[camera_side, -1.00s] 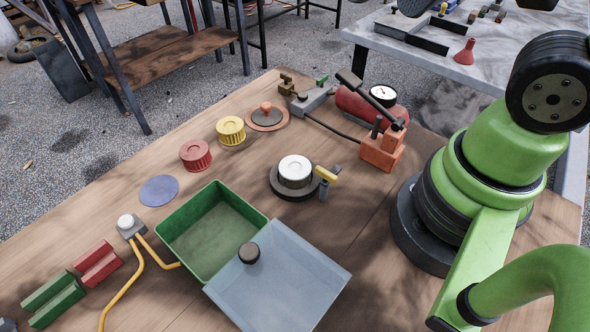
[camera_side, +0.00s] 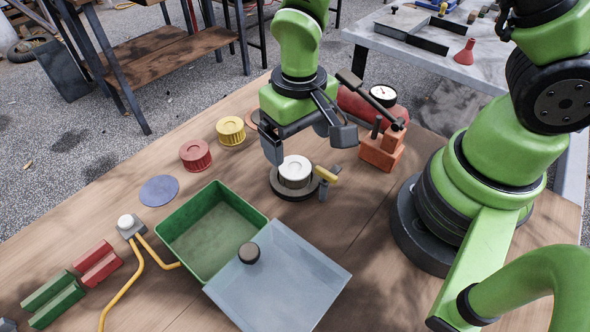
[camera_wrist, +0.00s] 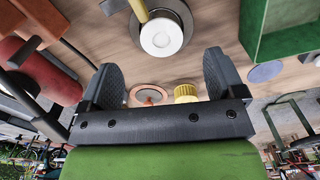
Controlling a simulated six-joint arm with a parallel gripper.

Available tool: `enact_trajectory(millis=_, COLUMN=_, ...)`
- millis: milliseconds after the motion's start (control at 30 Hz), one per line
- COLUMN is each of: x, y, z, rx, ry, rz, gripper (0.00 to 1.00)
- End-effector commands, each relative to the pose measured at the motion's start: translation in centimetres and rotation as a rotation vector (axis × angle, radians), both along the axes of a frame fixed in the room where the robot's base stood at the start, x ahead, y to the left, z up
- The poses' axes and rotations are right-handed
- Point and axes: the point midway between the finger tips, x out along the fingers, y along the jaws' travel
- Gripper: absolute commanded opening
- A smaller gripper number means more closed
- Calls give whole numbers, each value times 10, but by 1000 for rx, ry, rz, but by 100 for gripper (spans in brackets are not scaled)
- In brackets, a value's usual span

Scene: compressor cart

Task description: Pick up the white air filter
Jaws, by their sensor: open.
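The white air filter (camera_side: 295,170) is a short round ribbed cylinder seated on a dark round base, with a yellow-handled clamp (camera_side: 325,177) at its right. My gripper (camera_side: 308,147) is open and empty, above and just behind the filter in the side view, with the left finger near the filter's far left edge. In the wrist view the filter (camera_wrist: 161,37) shows its white top beyond the spread fingers of my gripper (camera_wrist: 163,75). It is not between them in that view.
A red filter (camera_side: 195,155) and a yellow filter (camera_side: 231,130) stand to the left. A green open bin (camera_side: 180,238) with a translucent lid (camera_side: 290,285) is in front. An orange block (camera_side: 380,153) and a red tank with a gauge (camera_side: 383,95) are at the right.

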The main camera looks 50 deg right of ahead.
Motion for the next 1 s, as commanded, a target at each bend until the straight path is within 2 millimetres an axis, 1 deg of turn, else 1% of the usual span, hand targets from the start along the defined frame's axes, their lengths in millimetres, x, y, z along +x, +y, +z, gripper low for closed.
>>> enact_trajectory(millis=33, x=-1, y=0, z=-7, rx=-1, ry=5, rz=-2, gripper=88)
enact_trajectory(millis=100, x=0, y=0, z=-14, rx=-1, ry=3, rz=-2, gripper=88)
enact_trajectory(millis=300, x=1, y=0, z=-27, rx=-1, ry=2, rz=-2, gripper=88)
enact_trajectory(millis=500, x=3, y=-1, z=-55, rx=0, ry=4, rz=-3, gripper=88)
enact_trajectory(millis=600, x=3, y=0, z=-66, rx=1, ry=3, rz=-3, gripper=88)
enact_trajectory(millis=733, x=3, y=0, z=-71, rx=2, ry=0, rz=-2, gripper=88)
enact_trajectory(millis=933, x=3, y=0, z=-71, rx=2, ry=-1, rz=-2, gripper=88)
enact_trajectory(millis=967, x=3, y=0, z=-71, rx=2, ry=-1, rz=-2, gripper=81)
enact_trajectory(millis=1000, x=3, y=0, z=-71, rx=2, ry=-1, rz=-2, gripper=72)
